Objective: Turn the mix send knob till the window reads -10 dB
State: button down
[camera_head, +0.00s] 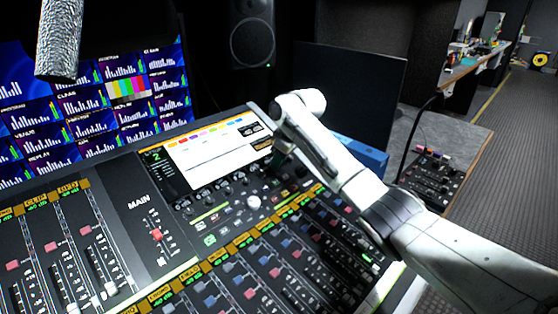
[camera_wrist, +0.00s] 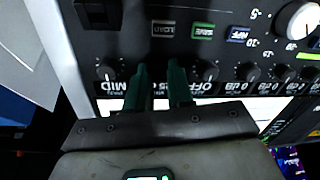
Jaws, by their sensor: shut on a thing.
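In the wrist view my gripper (camera_wrist: 160,75) has its two dark green fingers down on the console panel (camera_wrist: 130,45). They are shut on a small dark knob in a row of knobs; fingers and shadow mostly hide it. A similar knob (camera_wrist: 105,72) stands to the left and another (camera_wrist: 208,72) to the right, both apart from the fingers. White readings appear upside down under the row; the one at the gripped knob is partly covered and I cannot read it surely. In the head view my gripper (camera_head: 281,158) is at the right end of the console's screen (camera_head: 210,145), its fingertips unclear.
A large white knob (camera_wrist: 300,20) and lit buttons, one a green button (camera_wrist: 203,31), lie near the fingers. Faders fill the console's front. A speaker (camera_head: 252,35) stands behind. A blue box (camera_head: 362,152) and a small mixer (camera_head: 432,178) are near my arm.

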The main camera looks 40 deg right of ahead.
jog(key=shift+r+p, duration=0.1)
jog(key=shift+p, duration=0.35)
jog(key=m+p, duration=0.2)
jog(key=shift+a+r+p, duration=0.1)
jog(key=shift+r+p, duration=0.05)
jog(key=shift+p, duration=0.2)
jog(key=shift+m+p, duration=0.95)
jog(key=shift+m, duration=0.15)
jog(key=m+p, duration=0.3)
jog(key=shift+s+m+t, duration=0.1)
jog(key=shift+m+t, duration=0.2)
jog(key=shift+f+m+p, duration=0.15)
jog(key=shift+m+p, duration=0.35)
jog(key=shift+m, duration=0.45)
jog(key=shift+f+m+p, duration=0.1)
jog(key=shift+m+p, duration=0.4)
jog(key=shift+m, duration=0.45)
jog(key=c, duration=1.3)
grip_release()
